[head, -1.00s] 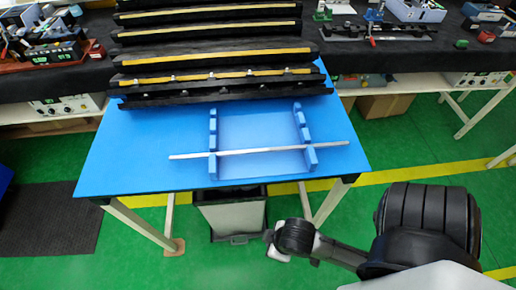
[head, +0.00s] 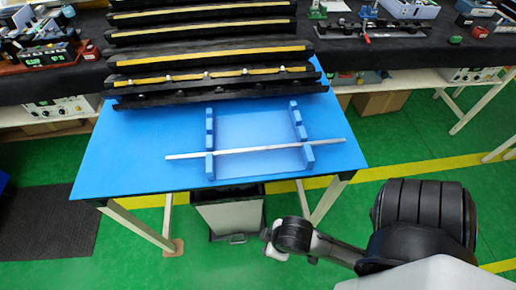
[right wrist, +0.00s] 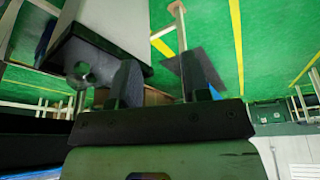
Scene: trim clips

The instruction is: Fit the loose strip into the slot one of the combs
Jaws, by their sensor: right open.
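The loose strip (head: 255,149) is a long thin light-grey bar on the blue table. It lies across both blue combs, the left comb (head: 210,140) and the right comb (head: 298,122), near their front ends, and sticks out past each. I cannot tell whether it sits in a slot or on top of the teeth. My right arm's gripper (head: 275,245) hangs in front of the table, away from the strip and combs. In the right wrist view my right gripper (right wrist: 165,85) is open with nothing between its fingers. My left gripper is not in view.
A black rack (head: 215,60) with several yellow-edged strips stands at the table's back. A grey bin (head: 228,217) is below the front edge. The blue table (head: 120,150) is bare left of the combs. Benches with equipment line the back.

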